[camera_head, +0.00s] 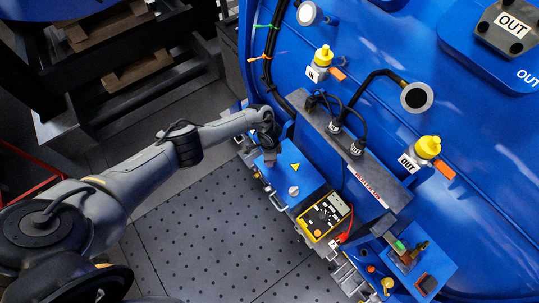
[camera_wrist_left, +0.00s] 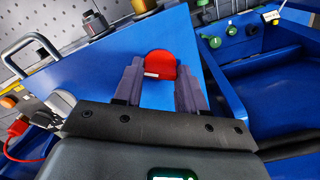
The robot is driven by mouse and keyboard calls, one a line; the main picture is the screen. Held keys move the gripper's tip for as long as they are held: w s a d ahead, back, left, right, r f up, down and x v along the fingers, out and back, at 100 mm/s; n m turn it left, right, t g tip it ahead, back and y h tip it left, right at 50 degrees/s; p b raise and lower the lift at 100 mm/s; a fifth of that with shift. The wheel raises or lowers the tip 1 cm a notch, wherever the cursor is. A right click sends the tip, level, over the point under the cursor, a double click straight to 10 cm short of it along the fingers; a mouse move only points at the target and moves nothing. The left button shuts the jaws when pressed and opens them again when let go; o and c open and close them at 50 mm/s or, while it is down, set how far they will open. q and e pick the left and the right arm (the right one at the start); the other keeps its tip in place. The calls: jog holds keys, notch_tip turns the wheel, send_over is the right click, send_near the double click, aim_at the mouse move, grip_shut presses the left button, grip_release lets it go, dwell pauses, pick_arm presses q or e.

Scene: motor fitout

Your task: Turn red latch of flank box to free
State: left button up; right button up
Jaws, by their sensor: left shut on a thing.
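The flank box (camera_head: 300,179) is a blue box with a yellow warning triangle and a round light knob on its top. In the left wrist view its blue face (camera_wrist_left: 110,72) fills the middle. The red latch (camera_wrist_left: 160,62) is a rounded red piece with a small pale label, standing on that face. My left gripper (camera_wrist_left: 161,72) is shut on the red latch, one finger on each side of it. In the head view my left gripper (camera_head: 269,155) reaches down to the far left end of the box and hides the latch. My right gripper is not in view.
A yellow multimeter (camera_head: 325,216) sits right of the box. A grey panel (camera_head: 350,160) with black cables stands behind. A metal handle (camera_head: 277,201) juts from the box front. Yellow-capped ports (camera_head: 427,148) are on the blue housing. The perforated floor (camera_head: 205,230) in front is clear.

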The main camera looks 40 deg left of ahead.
pick_arm(q)
jog(key=n+p, duration=0.2)
jog(key=n, duration=0.1)
jog(key=shift+d+r+n, duration=0.1)
jog(key=shift+r+n, duration=0.05)
jog(key=shift+n, duration=0.15)
jog(key=shift+n+p, duration=0.55)
jog(key=shift+n, duration=0.75)
jog(key=o, duration=1.1)
jog(key=shift+c, duration=0.2)
